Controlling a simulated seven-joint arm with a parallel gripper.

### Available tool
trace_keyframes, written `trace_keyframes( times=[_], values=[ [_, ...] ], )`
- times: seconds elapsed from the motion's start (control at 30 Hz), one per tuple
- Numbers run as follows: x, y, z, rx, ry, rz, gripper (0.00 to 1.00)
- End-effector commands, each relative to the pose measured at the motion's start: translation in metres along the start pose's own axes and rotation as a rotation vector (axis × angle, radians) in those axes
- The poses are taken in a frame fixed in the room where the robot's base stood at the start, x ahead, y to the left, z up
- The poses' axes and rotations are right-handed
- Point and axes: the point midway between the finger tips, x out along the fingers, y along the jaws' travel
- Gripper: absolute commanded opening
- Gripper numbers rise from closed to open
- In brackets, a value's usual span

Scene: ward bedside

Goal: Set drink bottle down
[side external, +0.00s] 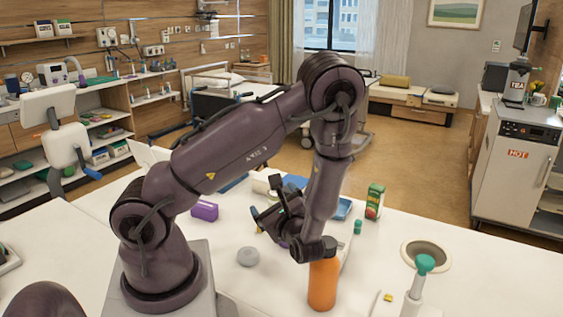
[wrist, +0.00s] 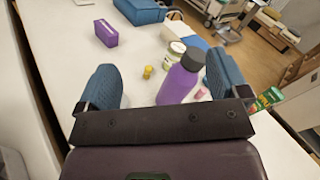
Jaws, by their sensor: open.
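In the wrist view, a purple bottle (wrist: 177,86) with a dark grey cap stands on the white table, in front of my gripper (wrist: 162,88) and nearer the right finger. My gripper is open, its blue-padded fingers wide apart; whether the bottle touches the right finger cannot be told. The side external view shows my gripper (side external: 272,207) low over the table, with the purple bottle hidden from that side. An orange bottle (side external: 322,284) stands upright nearer that camera, just below my wrist in the picture.
A pale-lidded jar (wrist: 174,53) and a yellow piece (wrist: 148,71) stand near the purple bottle.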

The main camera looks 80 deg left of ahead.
Motion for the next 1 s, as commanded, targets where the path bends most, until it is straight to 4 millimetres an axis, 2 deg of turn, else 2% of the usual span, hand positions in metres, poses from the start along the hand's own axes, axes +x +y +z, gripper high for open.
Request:
trace_keyframes(
  times=[0.03, 0.1, 0.27, 0.5, 0.8, 1.0],
  values=[
    [-0.005, -0.003, 0.015, -0.08, 0.021, 0.094, 0.93],
    [-0.013, -0.002, 0.031, -0.17, 0.057, 0.226, 0.93],
    [-0.039, 0.001, 0.061, -0.378, 0.197, 0.51, 0.93],
    [-0.092, -0.005, 0.1, -0.69, 0.533, 0.858, 0.93],
    [-0.16, -0.028, 0.161, -1.034, 1.063, 1.087, 0.93],
    [-0.183, -0.035, 0.188, -1.14, 1.264, 1.119, 0.93]
  ],
)
